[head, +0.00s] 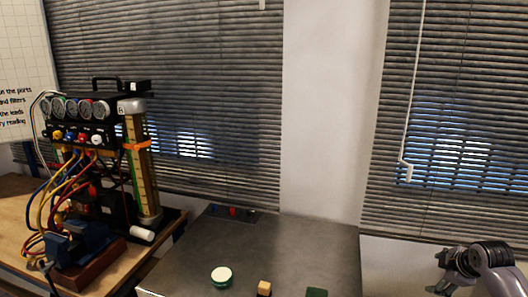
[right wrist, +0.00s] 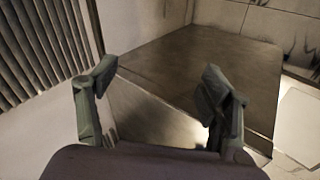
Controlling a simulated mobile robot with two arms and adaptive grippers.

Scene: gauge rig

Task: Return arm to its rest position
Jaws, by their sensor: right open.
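My right gripper (head: 440,272) is at the lower right of the head view, off the right side of the grey table and apart from it. In the right wrist view its two fingers (right wrist: 160,95) stand wide apart with nothing between them. Beyond the fingers a bare part of the dark table top (right wrist: 215,62) shows. My left gripper is in neither view.
A gauge rig (head: 95,130) with coloured hoses and a blue vise (head: 85,243) stand on a wooden bench at left. The grey table (head: 290,245) holds a green-and-white round item (head: 221,277), a wooden block (head: 264,288) and a dark green block (head: 316,292) near its front.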

